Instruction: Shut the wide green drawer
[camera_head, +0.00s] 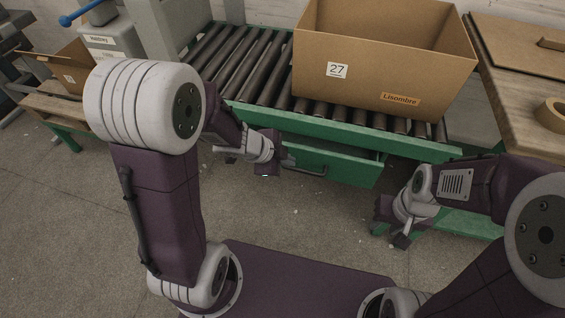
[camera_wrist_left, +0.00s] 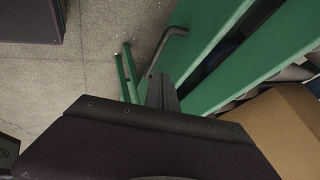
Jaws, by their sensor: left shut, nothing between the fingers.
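The wide green drawer (camera_head: 345,166) is under the roller conveyor and stands partly pulled out, with a dark gap behind its front. In the left wrist view, its front (camera_wrist_left: 204,32) is apart from the green frame, and something bluish shows in the gap. Its dark bar handle (camera_head: 312,173) is on the front. My left gripper (camera_head: 287,159) is shut and empty, near the left end of the drawer front; its fingertips (camera_wrist_left: 162,92) appear close to the handle, but contact cannot be told. My right gripper (camera_head: 388,222) is to the right of the drawer; its fingers are unclear.
A cardboard box (camera_head: 375,85) labelled 27 stands on the roller conveyor (camera_head: 235,65) above the drawer. A wooden table (camera_head: 500,75) with a tape roll is at the right. A smaller box (camera_head: 62,72) sits on a bench at the left. The concrete floor in front is clear.

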